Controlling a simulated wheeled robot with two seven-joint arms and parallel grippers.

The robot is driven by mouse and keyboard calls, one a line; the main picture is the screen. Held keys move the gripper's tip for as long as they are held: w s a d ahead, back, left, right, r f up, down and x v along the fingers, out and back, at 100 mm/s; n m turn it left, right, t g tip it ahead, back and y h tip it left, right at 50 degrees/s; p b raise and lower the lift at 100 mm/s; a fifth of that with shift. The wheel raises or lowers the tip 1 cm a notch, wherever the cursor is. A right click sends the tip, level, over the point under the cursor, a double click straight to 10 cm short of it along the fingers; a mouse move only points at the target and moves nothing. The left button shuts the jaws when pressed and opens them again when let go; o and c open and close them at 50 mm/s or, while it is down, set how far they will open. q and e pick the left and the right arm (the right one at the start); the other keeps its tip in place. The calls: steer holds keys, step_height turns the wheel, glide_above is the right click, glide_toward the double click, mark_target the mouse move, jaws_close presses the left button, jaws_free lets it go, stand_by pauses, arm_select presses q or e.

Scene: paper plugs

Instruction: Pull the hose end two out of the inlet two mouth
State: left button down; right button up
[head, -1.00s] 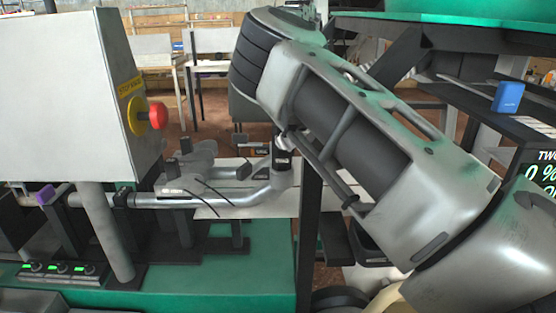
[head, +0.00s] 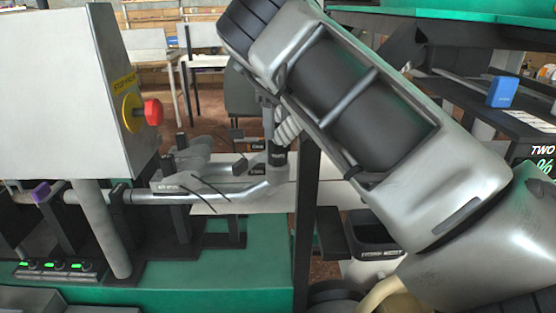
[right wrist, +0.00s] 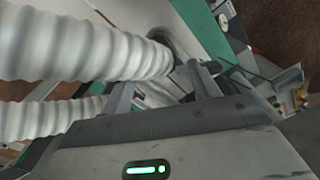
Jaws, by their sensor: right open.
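In the right wrist view, a pale ribbed hose (right wrist: 75,45) comes in from the left, and its end meets a dark round mouth (right wrist: 160,42). A second ribbed hose (right wrist: 45,118) lies below it. No number is readable on either, so I cannot tell which is hose end two. My right gripper (right wrist: 165,88) is open, with its fingers beside and below the upper hose near the mouth. In the head view, a short ribbed piece (head: 288,129) shows above a dark-collared pipe elbow (head: 277,160); my right arm hides most of that area. My left gripper is not in view.
A grey box with a red stop button (head: 153,112) stands at the left in the head view. A silver pipe (head: 170,198) runs below it above a green bench (head: 200,280). A dark shelf with a blue box (head: 503,91) is at the right.

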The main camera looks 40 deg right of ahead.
mark_target(278, 140)
steer(key=shift+f, duration=0.1)
steer(key=shift+f, duration=1.9)
steer(key=c, duration=1)
